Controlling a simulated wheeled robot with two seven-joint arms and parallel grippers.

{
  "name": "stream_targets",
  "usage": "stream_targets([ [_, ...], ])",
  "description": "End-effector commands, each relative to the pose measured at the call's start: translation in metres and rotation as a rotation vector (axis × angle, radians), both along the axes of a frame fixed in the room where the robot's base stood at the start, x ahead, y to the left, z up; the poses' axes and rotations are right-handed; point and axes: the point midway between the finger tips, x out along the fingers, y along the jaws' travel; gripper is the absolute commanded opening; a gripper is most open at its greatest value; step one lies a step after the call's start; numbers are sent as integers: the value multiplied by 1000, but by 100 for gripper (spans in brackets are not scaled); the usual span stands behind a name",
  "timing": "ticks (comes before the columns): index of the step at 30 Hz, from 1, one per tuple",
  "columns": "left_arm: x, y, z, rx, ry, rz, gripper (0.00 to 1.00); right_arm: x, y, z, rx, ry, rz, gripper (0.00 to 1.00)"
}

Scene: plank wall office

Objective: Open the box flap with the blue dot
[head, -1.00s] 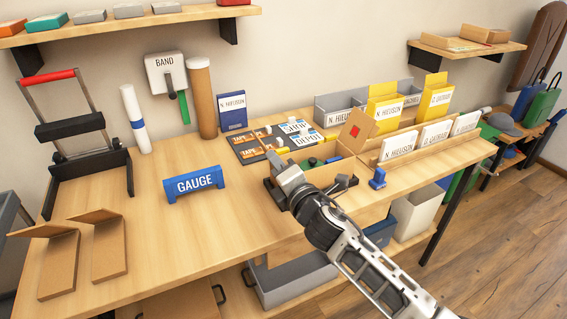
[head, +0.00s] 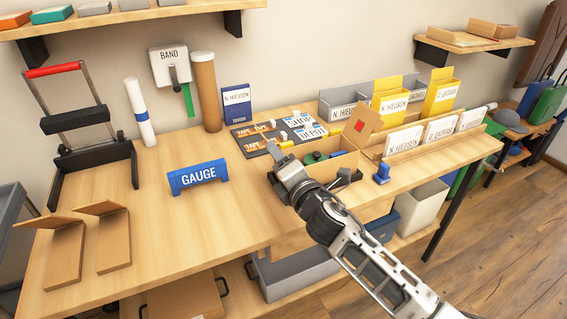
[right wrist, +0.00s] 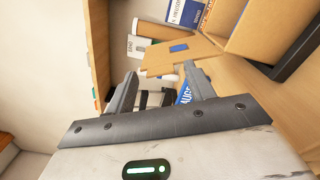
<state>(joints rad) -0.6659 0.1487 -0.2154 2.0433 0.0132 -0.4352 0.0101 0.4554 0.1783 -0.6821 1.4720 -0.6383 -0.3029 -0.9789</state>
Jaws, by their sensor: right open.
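A cardboard box (head: 345,163) stands on the bench, partly hidden behind my right gripper (head: 277,158). In the right wrist view, a cardboard flap (right wrist: 160,59) carries a blue mark (right wrist: 179,48), seen at a slant. My right gripper, which also shows in the right wrist view (right wrist: 161,70), is open, with the flap just past its fingertips. I cannot tell whether they touch. The blue mark is not visible in the head view. My left gripper is not in view.
A blue GAUGE sign (head: 198,176) stands left of the gripper. Label boards (head: 285,133) lie behind the box. A small blue object (head: 382,174) and a rack of white cards (head: 404,143) are to its right.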

Motion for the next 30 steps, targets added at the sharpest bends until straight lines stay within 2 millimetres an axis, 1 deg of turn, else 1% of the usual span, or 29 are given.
stream_targets([
  [4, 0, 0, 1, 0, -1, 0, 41, -8, -4, -1, -1, 0, -1, 54],
  [7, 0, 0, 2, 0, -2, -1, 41, -23, -10, -1, -3, 1, -1, 54],
  [11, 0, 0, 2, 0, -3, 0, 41, -51, -22, -2, -2, 2, 1, 54],
  [15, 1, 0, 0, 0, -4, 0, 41, -84, -35, -3, -2, 4, 1, 54],
  [21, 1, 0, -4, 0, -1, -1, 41, -123, -50, -2, -1, 2, 1, 54],
  [25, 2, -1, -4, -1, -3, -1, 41, -138, -57, -2, 0, 2, 0, 54],
  [30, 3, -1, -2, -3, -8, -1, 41, -147, -60, 0, 0, 0, 0, 54],
])
